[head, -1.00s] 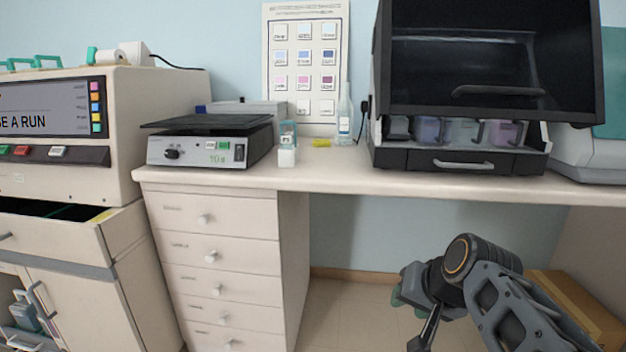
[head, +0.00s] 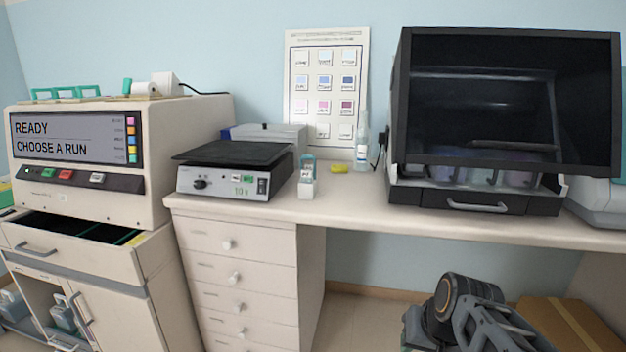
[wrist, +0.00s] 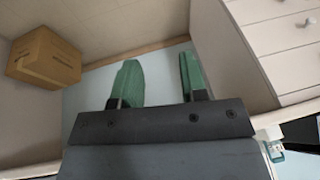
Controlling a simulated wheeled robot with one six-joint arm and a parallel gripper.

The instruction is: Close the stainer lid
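The stainer, as I take it, is the black-and-white unit at the right of the bench in the head view. Its large dark lid (head: 505,95) is tilted up, with its lower edge above the front drawer (head: 475,202). Pale and violet staining jars (head: 478,175) show under and behind that edge. The lid's handle is not clear now. My gripper is open and empty in the wrist view (wrist: 160,80), its green fingers apart. It is low in front of the bench, well away from the lid. In the head view its fingertips are out of sight.
A grey-topped hotplate-like device (head: 225,182), a small white bottle (head: 307,180) and a clear bottle (head: 362,150) stand on the bench (head: 350,205). A machine with a screen (head: 75,140) is at left, above an open drawer (head: 85,240). A cardboard box (wrist: 45,58) lies on the floor.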

